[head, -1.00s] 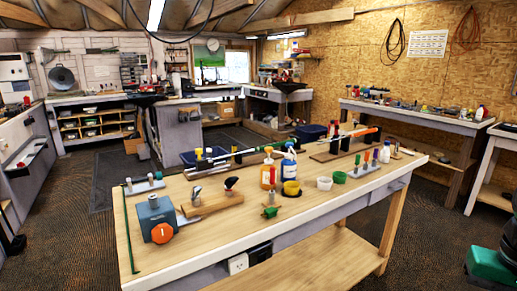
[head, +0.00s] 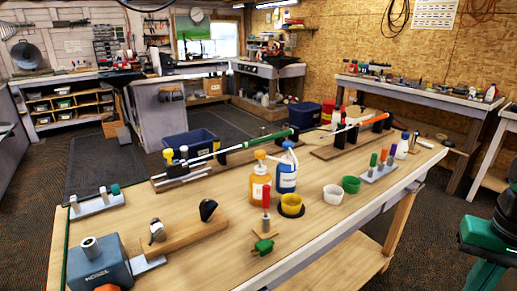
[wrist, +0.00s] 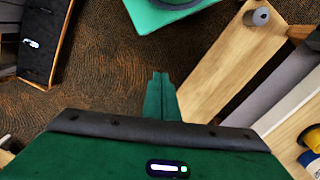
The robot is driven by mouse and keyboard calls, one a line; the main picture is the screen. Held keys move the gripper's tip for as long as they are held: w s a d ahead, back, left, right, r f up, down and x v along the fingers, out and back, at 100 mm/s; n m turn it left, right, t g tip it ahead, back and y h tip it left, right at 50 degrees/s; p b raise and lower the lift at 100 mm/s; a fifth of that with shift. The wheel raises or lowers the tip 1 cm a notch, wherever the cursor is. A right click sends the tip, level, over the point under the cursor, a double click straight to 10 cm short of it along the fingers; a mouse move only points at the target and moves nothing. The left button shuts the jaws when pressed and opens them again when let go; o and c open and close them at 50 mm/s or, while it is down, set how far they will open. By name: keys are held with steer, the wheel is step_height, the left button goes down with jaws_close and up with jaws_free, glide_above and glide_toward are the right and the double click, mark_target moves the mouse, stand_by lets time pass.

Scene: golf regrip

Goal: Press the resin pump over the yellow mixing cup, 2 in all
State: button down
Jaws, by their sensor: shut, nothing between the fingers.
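The yellow mixing cup (head: 291,205) stands upright on a dark round base on the wooden workbench (head: 345,218). I cannot read which holds resin. In the wrist view my gripper (wrist: 161,78) is shut and empty, with its green fingers together above the dark floor. In the head view, my green arm part shows at the right edge, clear of the bench and far from the bottles.
A white cup (head: 332,194) and a green cup (head: 351,184) stand right of the yellow cup. A blue vise (head: 98,262) sits front left.

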steer(key=shift+d, duration=0.1)
steer(key=w+a+r+n+t, duration=0.1)
steer(key=w+a+r+t, duration=0.1)
steer(key=w+r, duration=0.35)
steer(key=w+a+r+n+t, duration=0.1)
steer(key=w+a+r, duration=0.1)
steer(key=w, duration=0.7)
step_height(320, 180, up, 18)
steer(key=n+t+y, duration=0.3)
steer(key=t+y, duration=0.1)
steer(key=y, duration=0.2)
glide_above(264, 154)
steer(key=shift+a+f, duration=0.1)
steer(key=shift+f, duration=4.45)
